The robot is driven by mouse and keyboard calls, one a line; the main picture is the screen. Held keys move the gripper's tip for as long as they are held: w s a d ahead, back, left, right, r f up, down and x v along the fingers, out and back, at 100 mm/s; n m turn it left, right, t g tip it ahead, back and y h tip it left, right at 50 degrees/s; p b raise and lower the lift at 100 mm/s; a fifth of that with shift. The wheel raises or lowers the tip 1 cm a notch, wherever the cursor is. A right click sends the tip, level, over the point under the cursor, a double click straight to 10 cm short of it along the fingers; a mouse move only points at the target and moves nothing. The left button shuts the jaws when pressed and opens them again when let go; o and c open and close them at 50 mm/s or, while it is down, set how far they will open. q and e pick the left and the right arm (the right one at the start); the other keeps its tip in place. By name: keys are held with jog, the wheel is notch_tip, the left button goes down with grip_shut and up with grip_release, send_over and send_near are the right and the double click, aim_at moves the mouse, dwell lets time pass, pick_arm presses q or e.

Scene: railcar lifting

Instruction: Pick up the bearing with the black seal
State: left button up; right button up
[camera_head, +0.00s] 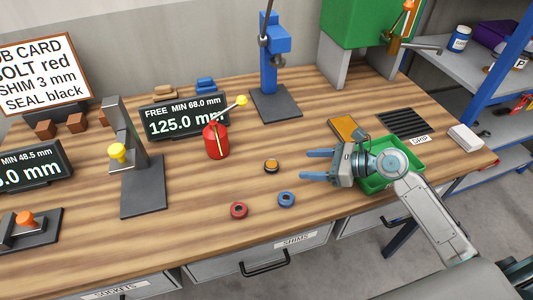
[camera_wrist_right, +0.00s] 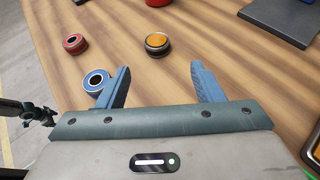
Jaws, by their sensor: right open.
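A dark-rimmed round part with an orange-yellow centre (camera_head: 271,166) lies on the wooden bench; it is the only dark-rimmed one of three small round parts. It also shows in the right wrist view (camera_wrist_right: 157,44), ahead of the gap between the fingers. A red ring bearing (camera_head: 239,210) and a blue ring bearing (camera_head: 286,199) lie nearer the front edge. My right gripper (camera_head: 320,165) is open and empty, to the right of the dark-rimmed part and apart from it. In the wrist view the blue ring (camera_wrist_right: 96,82) appears beside the left finger. My left gripper is out of view.
A red can with a yellow-tipped lever (camera_head: 216,142) stands behind the round parts. A black-based stand with a yellow knob (camera_head: 143,187) is to the left. A green tray (camera_head: 377,184) lies behind my right wrist. A job card (camera_head: 40,72) reads "SEAL black".

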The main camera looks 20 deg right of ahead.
aim_at(274, 165)
jog(key=shift+w+a+f, duration=0.15)
jog(key=shift+w+a, duration=0.05)
jog(key=shift+w, duration=0.2)
jog(key=shift+w+a, duration=0.15)
jog(key=shift+a, duration=0.15)
jog(key=p+x, duration=0.1)
jog(key=x, duration=0.2)
jog(key=shift+a, duration=0.35)
jog(key=shift+w+a+f, duration=0.1)
jog(key=shift+a+f, duration=0.05)
jog(key=shift+f, duration=0.05)
jog(key=shift+w+a, duration=0.2)
jog(key=shift+a, duration=0.1)
jog(key=shift+w+a+f+p, duration=0.1)
jog(key=shift+a+p, duration=0.25)
jog(key=p+x, duration=0.1)
jog(key=x, duration=0.2)
jog(key=shift+a, duration=0.1)
jog(key=shift+w+a+f, duration=0.2)
jog(key=shift+a+f, duration=0.05)
jog(key=shift+f, duration=0.05)
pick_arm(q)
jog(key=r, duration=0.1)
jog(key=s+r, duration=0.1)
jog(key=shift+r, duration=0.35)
